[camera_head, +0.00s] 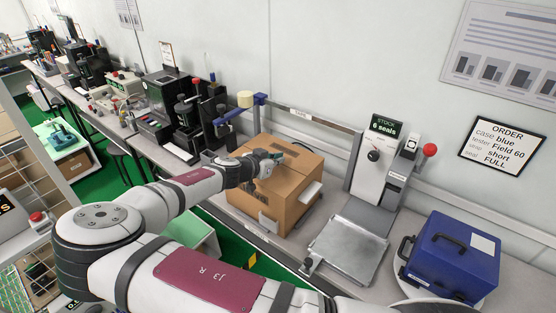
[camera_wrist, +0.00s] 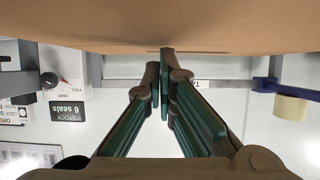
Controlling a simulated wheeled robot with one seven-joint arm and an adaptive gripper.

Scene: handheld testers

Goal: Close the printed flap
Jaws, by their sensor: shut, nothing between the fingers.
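A brown cardboard box (camera_head: 293,213) stands on the bench in the middle of the head view, with dark print on its near side. Its top looks mostly flat, and a pale tab or label sticks out on its right side. My gripper (camera_head: 277,156) is over the top of the box. In the wrist view the green fingers (camera_wrist: 162,62) come together at the tips with nothing between them, close to a brown cardboard surface (camera_wrist: 190,30). I cannot tell whether they touch it. My arm and gripper hide part of the box's top, and I cannot tell which panel is the printed flap.
A tape arm with a cream roll (camera_head: 245,99) stands behind the box. A sealing press (camera_head: 378,160) with a metal plate (camera_head: 347,250) is to the right. A blue case (camera_head: 450,258) sits at far right. Black machines (camera_head: 170,95) line the bench to the left.

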